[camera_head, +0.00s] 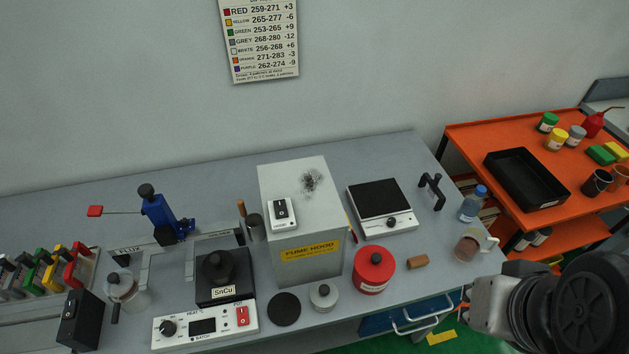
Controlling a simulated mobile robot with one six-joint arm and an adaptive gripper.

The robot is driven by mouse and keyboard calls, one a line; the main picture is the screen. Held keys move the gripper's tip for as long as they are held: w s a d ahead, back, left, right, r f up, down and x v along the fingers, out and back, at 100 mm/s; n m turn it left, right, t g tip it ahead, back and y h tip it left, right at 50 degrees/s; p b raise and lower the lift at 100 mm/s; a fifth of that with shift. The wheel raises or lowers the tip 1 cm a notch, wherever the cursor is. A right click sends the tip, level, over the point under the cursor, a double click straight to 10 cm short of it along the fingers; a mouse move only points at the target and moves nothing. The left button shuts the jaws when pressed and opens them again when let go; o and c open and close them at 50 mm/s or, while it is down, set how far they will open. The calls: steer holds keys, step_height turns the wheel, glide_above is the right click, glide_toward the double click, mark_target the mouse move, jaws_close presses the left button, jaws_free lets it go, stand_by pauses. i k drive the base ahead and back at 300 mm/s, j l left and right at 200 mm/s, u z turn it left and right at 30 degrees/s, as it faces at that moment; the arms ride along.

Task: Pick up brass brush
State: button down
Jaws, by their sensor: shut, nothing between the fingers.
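No brush with visible bristles can be made out for certain. A thin brown handle (241,208) stands upright beside a dark cup left of the fume hood, and its lower end is hidden, so I cannot tell whether it is the brass brush. A small brown block (417,262) lies on the bench right of the red canister, too small to identify. Part of my arm fills the lower right corner, beyond the bench's right front. My gripper's fingers do not show in this view.
The grey fume hood (304,228) stands mid-bench. The red canister (374,268), a scale (383,205), a mug (470,245) and a bottle (474,203) stand to its right. A solder pot (216,275) and controller (205,326) are left. An orange cart (470,147) stands right.

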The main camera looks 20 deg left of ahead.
mark_target(415, 262)
steer(key=i+l+u, duration=0.15)
steer(key=l, duration=0.2)
steer(key=i+l+u, duration=0.15)
steer(key=l, duration=0.2)
steer(key=i+l+u, duration=0.15)
steer(key=l, duration=0.2)
